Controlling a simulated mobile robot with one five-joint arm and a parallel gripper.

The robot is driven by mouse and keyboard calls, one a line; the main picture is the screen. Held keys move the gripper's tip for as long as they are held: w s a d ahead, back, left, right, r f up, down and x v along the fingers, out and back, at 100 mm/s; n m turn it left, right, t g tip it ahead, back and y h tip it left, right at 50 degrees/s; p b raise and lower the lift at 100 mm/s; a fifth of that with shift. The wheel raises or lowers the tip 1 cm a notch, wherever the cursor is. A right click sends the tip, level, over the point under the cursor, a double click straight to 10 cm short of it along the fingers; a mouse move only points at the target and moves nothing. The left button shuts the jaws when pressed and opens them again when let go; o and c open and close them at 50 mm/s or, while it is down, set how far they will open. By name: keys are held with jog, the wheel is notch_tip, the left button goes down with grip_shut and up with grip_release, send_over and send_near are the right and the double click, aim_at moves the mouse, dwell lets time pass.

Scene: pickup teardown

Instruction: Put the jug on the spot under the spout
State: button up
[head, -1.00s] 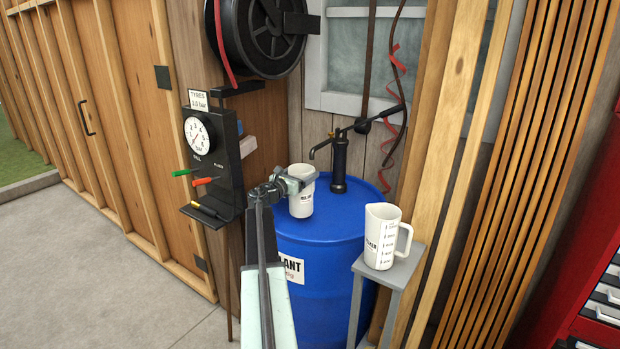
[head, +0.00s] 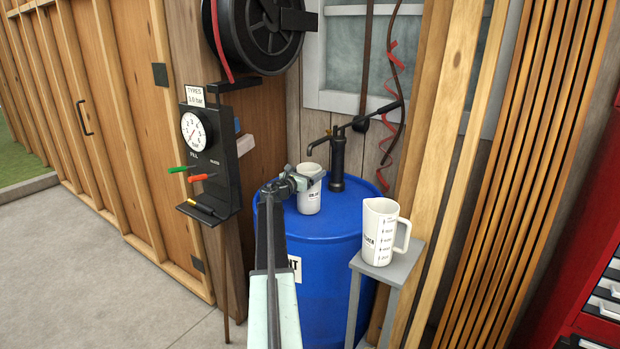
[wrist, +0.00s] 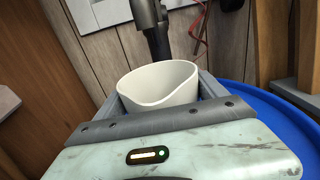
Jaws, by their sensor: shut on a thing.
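A white, handleless jug (head: 309,198) with dark print stands upright over the blue drum's top. My gripper (head: 304,182) is shut on it near the rim. In the wrist view the empty-looking mouth of the jug (wrist: 158,86) sits between my two grey fingers, and its bottom is hidden. The black pump (head: 338,165) rises from the drum behind the jug. Its spout (head: 312,150) hangs just above the jug's rim in the head view. I cannot tell whether the jug touches the drum top, and no marked spot shows.
The blue drum (head: 345,215) has free top to the right of the jug. A larger white measuring jug (head: 380,232) with a handle stands on a grey stand (head: 401,272) at right. A black gauge panel (head: 207,160) with levers is at left. Wood posts stand behind.

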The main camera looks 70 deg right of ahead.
jog(key=shift+w+f, duration=0.1)
jog(key=shift+f, duration=0.1)
jog(key=o, duration=2)
jog(key=shift+r, duration=0.1)
jog(key=shift+r, duration=0.15)
jog(key=v, duration=1.2)
